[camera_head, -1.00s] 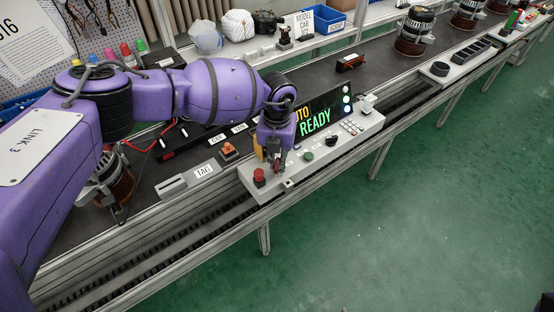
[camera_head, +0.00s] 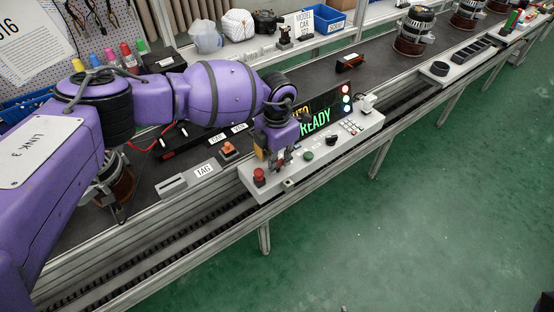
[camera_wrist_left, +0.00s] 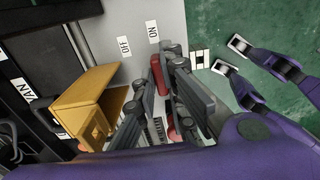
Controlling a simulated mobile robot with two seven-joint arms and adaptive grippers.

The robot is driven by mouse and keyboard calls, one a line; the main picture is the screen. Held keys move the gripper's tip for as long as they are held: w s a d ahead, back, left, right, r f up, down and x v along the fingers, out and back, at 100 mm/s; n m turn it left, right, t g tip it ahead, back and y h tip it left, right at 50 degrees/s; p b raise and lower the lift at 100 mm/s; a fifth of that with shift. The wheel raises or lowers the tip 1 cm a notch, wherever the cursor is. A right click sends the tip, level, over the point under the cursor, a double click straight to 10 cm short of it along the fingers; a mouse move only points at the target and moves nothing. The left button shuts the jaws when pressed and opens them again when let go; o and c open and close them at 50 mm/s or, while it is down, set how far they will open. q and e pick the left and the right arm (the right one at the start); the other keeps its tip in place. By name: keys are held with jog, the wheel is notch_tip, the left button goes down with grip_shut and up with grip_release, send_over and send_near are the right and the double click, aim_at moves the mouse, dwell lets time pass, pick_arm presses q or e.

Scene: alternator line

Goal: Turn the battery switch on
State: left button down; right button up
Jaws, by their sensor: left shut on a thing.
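The battery switch shows as a red handle (camera_wrist_left: 160,78) in the left wrist view, beside the OFF label (camera_wrist_left: 124,46) and the ON label (camera_wrist_left: 152,31) on the grey panel. My left gripper (camera_wrist_left: 168,70) is shut on this handle, with its dark fingers on either side. In the head view my left gripper (camera_head: 277,165) points down at the left part of the control panel (camera_head: 330,156). The switch is mostly hidden there by the gripper. The handle's exact angle is hard to tell.
A red mushroom button (camera_head: 259,175) is close to the gripper's left. A green button (camera_head: 308,155) and a black knob (camera_head: 331,140) are to its right. The READY screen (camera_head: 322,115) stands behind. A yellow box-like part (camera_wrist_left: 88,98) is beside the fingers. Open floor lies in front.

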pick_arm(q)
jog(key=shift+m, duration=0.3)
jog(key=c, duration=1.8)
grip_release()
notch_tip(320, 180, up, 12)
jog(key=shift+f, duration=0.1)
